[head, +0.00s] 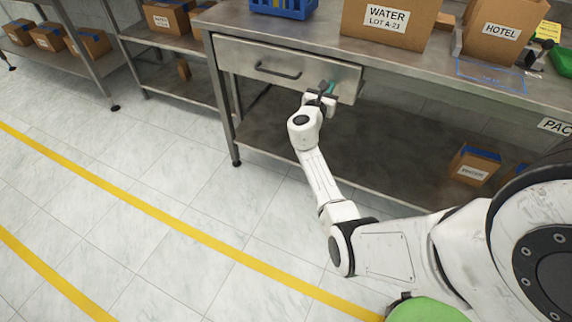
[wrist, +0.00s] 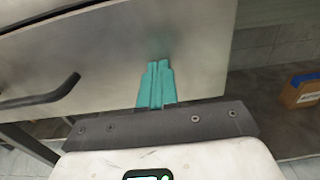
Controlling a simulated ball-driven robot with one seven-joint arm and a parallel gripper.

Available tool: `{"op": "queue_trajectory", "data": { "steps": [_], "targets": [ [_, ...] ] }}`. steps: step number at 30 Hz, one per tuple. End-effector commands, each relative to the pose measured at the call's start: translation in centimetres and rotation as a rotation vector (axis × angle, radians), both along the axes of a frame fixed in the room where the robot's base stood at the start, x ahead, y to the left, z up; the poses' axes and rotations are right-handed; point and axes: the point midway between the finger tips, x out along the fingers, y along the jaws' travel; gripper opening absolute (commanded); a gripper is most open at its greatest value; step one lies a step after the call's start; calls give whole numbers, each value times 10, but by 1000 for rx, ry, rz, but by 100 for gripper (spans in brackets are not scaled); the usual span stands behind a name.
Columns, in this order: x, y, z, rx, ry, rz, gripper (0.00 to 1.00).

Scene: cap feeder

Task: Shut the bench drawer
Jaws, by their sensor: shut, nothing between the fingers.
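The bench drawer (head: 285,62) is under the left end of the steel bench in the head view. Its front stands out slightly from the bench edge, most clearly at the right side; how far it is open is hard to tell. A dark bar handle (head: 278,72) is on its middle. My gripper (head: 328,87) is at the right part of the drawer front, right of the handle. In the wrist view its teal fingers (wrist: 156,84) are together, with their tips at or very near the drawer front (wrist: 190,40). Contact cannot be made out.
On the steel bench top (head: 330,38) stand a blue crate (head: 284,8), a WATER box (head: 388,24) and a HOTEL box (head: 503,32). A lower shelf (head: 370,150) runs beneath, with a small box (head: 474,165). Open tiled floor (head: 150,190) lies to the left.

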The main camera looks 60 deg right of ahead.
Motion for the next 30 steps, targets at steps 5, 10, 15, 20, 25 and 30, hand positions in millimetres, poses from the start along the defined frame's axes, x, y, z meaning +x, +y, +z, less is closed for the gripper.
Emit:
{"op": "queue_trajectory", "data": {
  "steps": [5, 10, 15, 20, 25, 30],
  "targets": [
    [1, -19, -2, 0, -1, -1, 0],
    [1, -26, 0, 0, -1, 0, 0],
    [2, -28, 2, 0, -2, 2, 0],
    [2, -28, 3, -1, -4, 2, 0],
    [2, -27, 3, -1, -4, 1, 0],
    [3, -16, 3, 0, -2, 3, 0]
  ]
}}
